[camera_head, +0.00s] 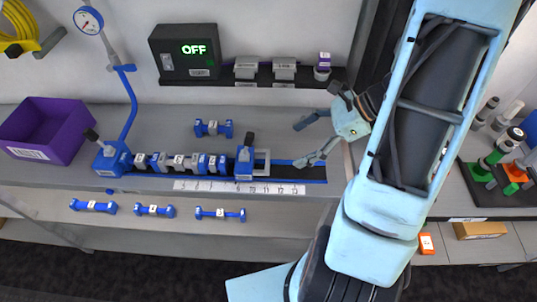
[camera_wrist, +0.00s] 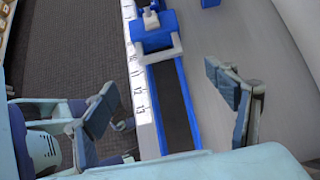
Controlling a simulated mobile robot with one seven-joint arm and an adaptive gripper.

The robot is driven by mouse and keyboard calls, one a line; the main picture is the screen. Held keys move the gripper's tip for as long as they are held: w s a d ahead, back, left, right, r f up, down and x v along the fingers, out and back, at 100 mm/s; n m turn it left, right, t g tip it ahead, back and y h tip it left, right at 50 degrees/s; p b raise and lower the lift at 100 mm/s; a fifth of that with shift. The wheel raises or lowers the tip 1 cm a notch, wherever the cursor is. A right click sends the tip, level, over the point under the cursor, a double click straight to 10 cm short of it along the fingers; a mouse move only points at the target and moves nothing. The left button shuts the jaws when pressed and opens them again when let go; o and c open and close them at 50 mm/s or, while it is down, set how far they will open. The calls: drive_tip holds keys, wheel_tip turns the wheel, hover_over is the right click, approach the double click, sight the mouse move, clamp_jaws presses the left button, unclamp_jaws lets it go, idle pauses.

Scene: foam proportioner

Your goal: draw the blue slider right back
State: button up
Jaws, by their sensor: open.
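The blue slider (camera_head: 244,163) sits on a dark rail with blue edges (camera_head: 297,179), near the 9 and 10 of a white number scale (camera_head: 240,187). It carries a dark-topped grey lever and a pale square loop handle (camera_head: 262,160) on its right side. In the wrist view the slider (camera_wrist: 153,38) is at the top, with its loop (camera_wrist: 162,52) facing my gripper. My gripper (camera_head: 301,143) is open and empty, over the rail's right end, apart from the loop. Its fingers are on either side of the rail in the wrist view (camera_wrist: 163,85).
Several numbered pieces (camera_head: 180,162) line the rail between the slider and a blue end block (camera_head: 111,158). A loose blue-ended piece (camera_head: 213,128) lies behind the rail. A purple bin (camera_head: 46,130) is at left. An OFF display (camera_head: 185,52) is on the wall. The rail right of the loop is clear.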

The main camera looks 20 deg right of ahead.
sight(268, 161)
drive_tip(key=x, duration=0.9)
drive_tip(key=shift+a+f, duration=0.15)
drive_tip(key=shift+f, duration=0.05)
drive_tip(key=c, duration=1.7)
drive_tip(key=s+d, duration=0.1)
drive_tip(key=d, duration=0.4)
drive_tip(key=s+d, duration=0.1)
drive_tip(key=d, duration=0.2)
drive_tip(key=shift+s+d, duration=0.15)
drive_tip(key=shift+s, duration=0.15)
drive_tip(key=o, duration=1.7)
drive_tip(key=shift+r, duration=0.1)
